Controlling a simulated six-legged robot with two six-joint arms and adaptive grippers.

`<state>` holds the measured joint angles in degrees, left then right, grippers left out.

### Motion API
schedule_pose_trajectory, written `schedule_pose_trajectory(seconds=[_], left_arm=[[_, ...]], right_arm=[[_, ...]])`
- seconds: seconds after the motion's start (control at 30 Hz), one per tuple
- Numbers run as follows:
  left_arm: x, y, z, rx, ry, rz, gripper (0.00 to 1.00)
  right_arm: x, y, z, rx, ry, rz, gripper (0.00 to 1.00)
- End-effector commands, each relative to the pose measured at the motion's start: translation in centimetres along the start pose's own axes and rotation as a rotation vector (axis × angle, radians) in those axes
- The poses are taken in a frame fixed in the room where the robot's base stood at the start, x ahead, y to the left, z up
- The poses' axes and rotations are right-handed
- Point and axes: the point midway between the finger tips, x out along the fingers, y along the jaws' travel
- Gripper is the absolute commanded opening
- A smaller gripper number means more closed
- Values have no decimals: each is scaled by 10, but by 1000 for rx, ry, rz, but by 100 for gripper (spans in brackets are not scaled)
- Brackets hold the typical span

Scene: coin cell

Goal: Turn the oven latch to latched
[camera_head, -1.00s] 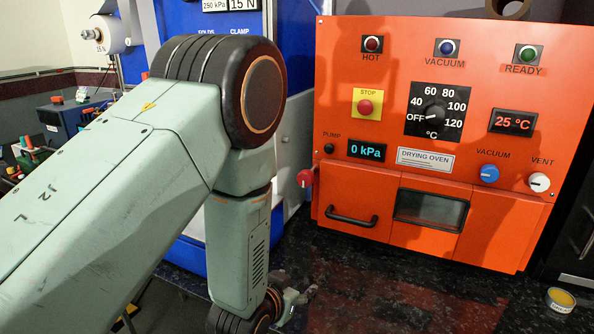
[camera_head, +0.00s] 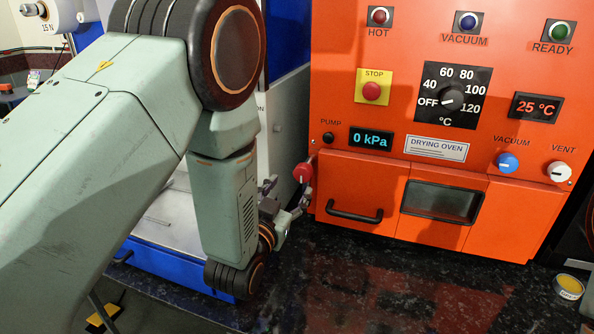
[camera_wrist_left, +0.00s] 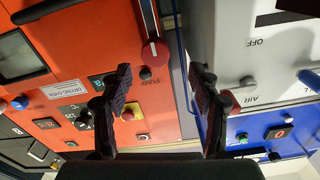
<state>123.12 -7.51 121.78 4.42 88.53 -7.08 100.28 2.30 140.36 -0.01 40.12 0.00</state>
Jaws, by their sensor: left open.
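The orange drying oven (camera_head: 338,183) stands at the right of the head view; it appears upside down in the left wrist view (camera_wrist_left: 95,35). The latch shows as a red knob (camera_head: 303,174) at the oven's left edge, beside the door with the black handle. In the left wrist view the red latch knob (camera_wrist_left: 154,53) has a long bar running to the picture's top. My left gripper (camera_head: 290,196) is just below and left of the knob. Its open fingers (camera_wrist_left: 160,78) are empty, with the knob beyond and between them. Contact is not visible. My right gripper is out of view.
A white and blue machine (camera_wrist_left: 232,75) stands close beside the oven's latch side. The dark speckled counter (camera_head: 400,285) is mostly clear in front of the oven. A small yellow-topped tin (camera_head: 569,286) stands at the right.

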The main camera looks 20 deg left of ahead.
Motion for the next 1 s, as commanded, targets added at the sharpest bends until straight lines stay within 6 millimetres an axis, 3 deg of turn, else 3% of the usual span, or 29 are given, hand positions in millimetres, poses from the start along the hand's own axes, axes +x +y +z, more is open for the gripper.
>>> schedule_pose_trajectory(seconds=[0.53,0.97,1.0], left_arm=[[68,3,-1,2,3,1,62],[78,0,0,3,0,1,62],[78,0,0,3,0,1,58]], right_arm=[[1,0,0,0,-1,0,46],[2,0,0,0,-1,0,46],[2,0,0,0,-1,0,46]])
